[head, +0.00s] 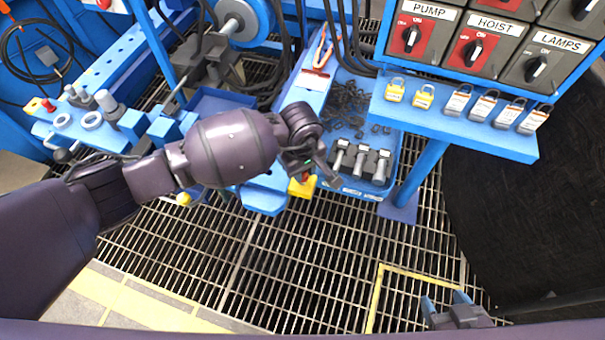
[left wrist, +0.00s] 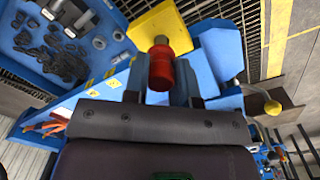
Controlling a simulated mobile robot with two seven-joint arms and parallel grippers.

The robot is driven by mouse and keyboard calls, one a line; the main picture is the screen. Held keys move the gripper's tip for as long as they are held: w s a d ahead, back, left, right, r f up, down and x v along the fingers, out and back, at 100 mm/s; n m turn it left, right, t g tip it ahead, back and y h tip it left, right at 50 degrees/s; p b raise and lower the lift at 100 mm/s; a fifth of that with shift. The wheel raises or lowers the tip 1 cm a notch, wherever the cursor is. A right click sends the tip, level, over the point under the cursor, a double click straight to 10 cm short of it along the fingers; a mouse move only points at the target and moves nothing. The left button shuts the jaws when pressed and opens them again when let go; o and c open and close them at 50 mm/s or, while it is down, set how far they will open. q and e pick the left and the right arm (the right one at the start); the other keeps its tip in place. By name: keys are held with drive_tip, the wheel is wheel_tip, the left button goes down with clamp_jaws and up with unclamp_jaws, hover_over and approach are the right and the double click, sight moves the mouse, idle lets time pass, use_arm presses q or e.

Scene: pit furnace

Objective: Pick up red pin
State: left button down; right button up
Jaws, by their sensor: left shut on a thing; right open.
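The red pin (left wrist: 161,70) is a short red cylinder with a darker round end, between the two fingers of my left gripper (left wrist: 163,82) in the left wrist view. The gripper is shut on it. In the head view my left gripper (head: 312,169) is at the end of the blue bench, and only a bit of red shows there beside it. A yellow block (head: 302,188) is right by the pin; it also shows in the left wrist view (left wrist: 163,27). I cannot tell whether the pin touches it. My right gripper (head: 446,302) is open and empty, low at the right.
A blue tray (head: 377,190) with dark small parts and several metal-headed pieces lies just right of my left gripper. A blue post (head: 424,165) carries a shelf of padlocks (head: 460,102) under a switch panel (head: 470,42). Grating floor (head: 300,270) is clear in front.

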use_arm(q)
wheel_tip(320, 180, up, 17)
drive_tip(key=p, duration=0.3)
drive_tip(key=shift+r+p, duration=0.15)
drive_tip(key=shift+p, duration=0.15)
